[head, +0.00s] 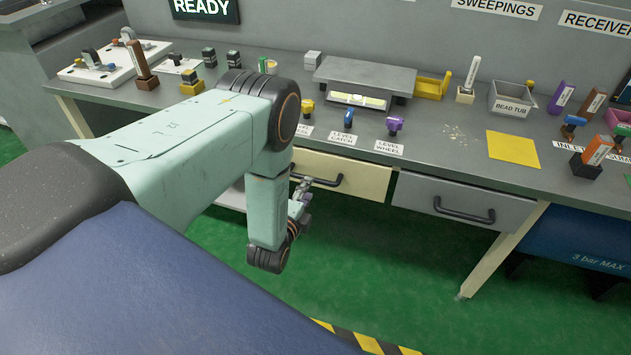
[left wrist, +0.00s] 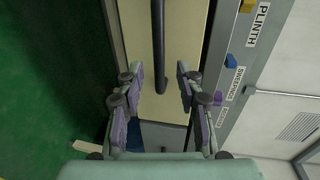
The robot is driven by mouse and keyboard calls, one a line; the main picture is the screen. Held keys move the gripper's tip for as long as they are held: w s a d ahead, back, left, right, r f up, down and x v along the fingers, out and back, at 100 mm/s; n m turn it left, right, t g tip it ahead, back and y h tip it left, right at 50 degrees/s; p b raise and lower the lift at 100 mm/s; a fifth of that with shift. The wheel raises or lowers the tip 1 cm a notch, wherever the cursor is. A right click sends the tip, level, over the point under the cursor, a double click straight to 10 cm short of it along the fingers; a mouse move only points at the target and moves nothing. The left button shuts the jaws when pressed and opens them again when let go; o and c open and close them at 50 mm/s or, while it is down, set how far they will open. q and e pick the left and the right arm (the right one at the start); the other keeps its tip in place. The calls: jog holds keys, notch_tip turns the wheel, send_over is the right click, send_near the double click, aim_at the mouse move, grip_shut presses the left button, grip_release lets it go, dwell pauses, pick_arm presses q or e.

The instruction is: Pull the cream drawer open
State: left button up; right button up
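The cream drawer (head: 352,178) sits under the grey bench top, its front looking flush with the frame. Its dark bar handle (head: 322,181) is partly hidden behind my left gripper (head: 302,188), which is in front of the drawer's left part. In the left wrist view the cream front (left wrist: 186,45) fills the middle, with the black handle (left wrist: 158,45) running up the picture. My left gripper (left wrist: 160,78) is open, and the handle's lower end shows between its two fingers. I cannot tell whether they touch it. My right gripper is not in view.
A grey drawer (head: 462,204) with its own dark handle is right of the cream one. The bench top (head: 440,130) above carries coloured knobs, labels and a yellow mat (head: 512,148). Green floor (head: 370,270) is clear in front of the drawers.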

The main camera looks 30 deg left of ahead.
aim_at(315, 179)
pick_arm(q)
jog(key=b+x, duration=0.2)
jog(key=x, duration=0.4)
jog(key=shift+f, duration=0.1)
jog(key=shift+w, duration=0.35)
jog(key=shift+c, duration=0.3)
grip_shut()
